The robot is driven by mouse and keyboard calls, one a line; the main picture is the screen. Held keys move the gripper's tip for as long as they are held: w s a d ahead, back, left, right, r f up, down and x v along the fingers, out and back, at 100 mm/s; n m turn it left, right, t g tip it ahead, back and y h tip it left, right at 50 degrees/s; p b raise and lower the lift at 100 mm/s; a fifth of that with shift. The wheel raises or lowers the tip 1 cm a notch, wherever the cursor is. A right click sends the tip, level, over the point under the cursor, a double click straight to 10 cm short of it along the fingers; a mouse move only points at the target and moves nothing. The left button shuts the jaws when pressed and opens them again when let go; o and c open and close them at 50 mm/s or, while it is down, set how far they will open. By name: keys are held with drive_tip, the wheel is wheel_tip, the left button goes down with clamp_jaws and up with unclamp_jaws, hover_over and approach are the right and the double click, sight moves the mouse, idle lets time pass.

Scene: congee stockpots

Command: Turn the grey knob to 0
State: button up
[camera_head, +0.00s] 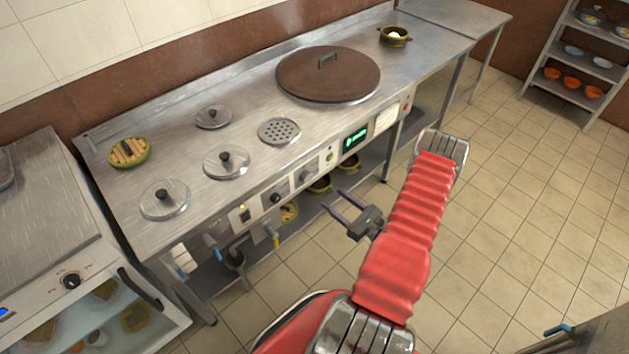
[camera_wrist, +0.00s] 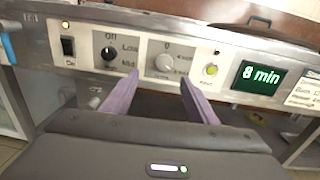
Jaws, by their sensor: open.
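The grey knob (camera_wrist: 165,62) is on the control panel in the wrist view, under a "0" mark, with other small marks around it. Where its pointer sits is too small to tell. It also shows in the head view, small, on the stove's front panel (camera_head: 306,178). My gripper (camera_wrist: 160,78) is open and empty, its two purple fingers pointing at the panel, with the knob seen beyond and between the tips. In the head view my gripper (camera_head: 333,200) is in front of the panel, apart from the knob.
A black knob (camera_wrist: 109,53) marked Off, Low and Mid is left of the grey one. A switch (camera_wrist: 68,46) is further left. A green button (camera_wrist: 211,70) and a display (camera_wrist: 262,76) reading "8 min" are to the right. Open tiled floor lies in front of the stove.

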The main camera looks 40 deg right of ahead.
sight(310, 178)
drive_tip(key=shift+s+d+f+m+h, duration=0.3)
drive_tip(key=shift+s+f, duration=0.1)
drive_tip(key=shift+f, duration=0.15)
drive_tip(key=w, duration=1.3)
drive_tip(key=shift+w+a, duration=0.25)
drive_tip(key=shift+w, duration=0.15)
drive_tip(key=shift+c, duration=0.7)
drive_tip(key=c, duration=0.9)
drive_tip(key=shift+d, duration=0.4)
drive_tip(key=shift+a, duration=0.2)
